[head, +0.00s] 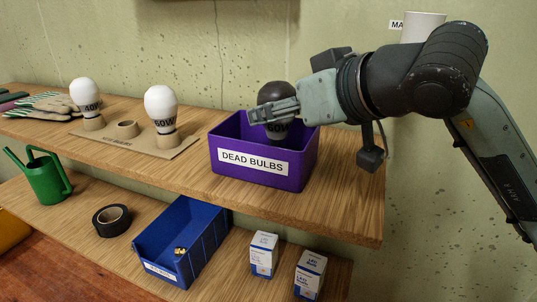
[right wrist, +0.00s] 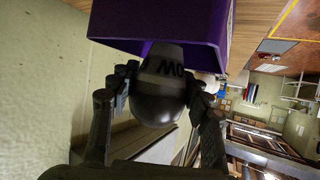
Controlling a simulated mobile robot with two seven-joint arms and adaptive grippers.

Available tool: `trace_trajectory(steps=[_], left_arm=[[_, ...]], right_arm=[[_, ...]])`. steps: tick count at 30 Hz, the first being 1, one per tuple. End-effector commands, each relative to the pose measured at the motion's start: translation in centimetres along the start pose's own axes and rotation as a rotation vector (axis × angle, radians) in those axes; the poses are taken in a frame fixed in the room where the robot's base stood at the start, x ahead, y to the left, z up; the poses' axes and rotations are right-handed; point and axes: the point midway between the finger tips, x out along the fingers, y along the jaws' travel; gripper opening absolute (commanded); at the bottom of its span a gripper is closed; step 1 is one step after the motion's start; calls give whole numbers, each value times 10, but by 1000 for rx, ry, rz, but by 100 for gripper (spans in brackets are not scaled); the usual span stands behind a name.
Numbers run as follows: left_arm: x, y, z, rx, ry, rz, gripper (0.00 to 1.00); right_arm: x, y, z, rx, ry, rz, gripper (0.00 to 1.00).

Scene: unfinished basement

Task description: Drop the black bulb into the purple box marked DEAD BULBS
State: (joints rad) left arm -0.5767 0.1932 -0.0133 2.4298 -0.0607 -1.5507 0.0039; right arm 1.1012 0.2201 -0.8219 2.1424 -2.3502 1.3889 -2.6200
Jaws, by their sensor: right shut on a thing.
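The black bulb (head: 277,93) has a dark dome and a 60W mark. My right gripper (head: 272,111) is shut on it and holds it upright over the open purple box. The bulb also shows between the two fingers in the right wrist view (right wrist: 157,105), dome towards the camera. The purple box (head: 212,158), labelled DEAD BULBS, stands on the upper shelf; in the right wrist view it fills the top (right wrist: 160,22). My left gripper is not in view.
Two white bulbs, 40W (head: 82,92) and 60W (head: 160,103), stand in holders to the left; one holder (head: 125,129) is empty. Gloves (head: 50,106) lie farther left. The lower shelf bears a green watering can (head: 45,178), black tape (head: 112,220), blue bin (head: 207,240) and small cartons (head: 263,254).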

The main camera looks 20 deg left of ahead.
Motion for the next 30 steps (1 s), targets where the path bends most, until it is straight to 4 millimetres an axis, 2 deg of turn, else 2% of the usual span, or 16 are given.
trace_trajectory(steps=[6, 16, 17, 21, 23, 30], left_arm=[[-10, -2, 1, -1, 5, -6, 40], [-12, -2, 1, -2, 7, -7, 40], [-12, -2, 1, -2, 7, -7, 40], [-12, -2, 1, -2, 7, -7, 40], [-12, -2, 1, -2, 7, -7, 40], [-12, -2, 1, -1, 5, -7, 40]], right_arm=[[7, -1, 15, 0, 1, -2, 20], [8, 0, 17, -1, 2, -1, 20], [8, 0, 17, -1, 2, -1, 50], [8, 0, 17, -1, 1, -1, 67], [8, 0, 17, -1, 1, -1, 73], [8, 0, 17, -1, 0, 0, 73]])
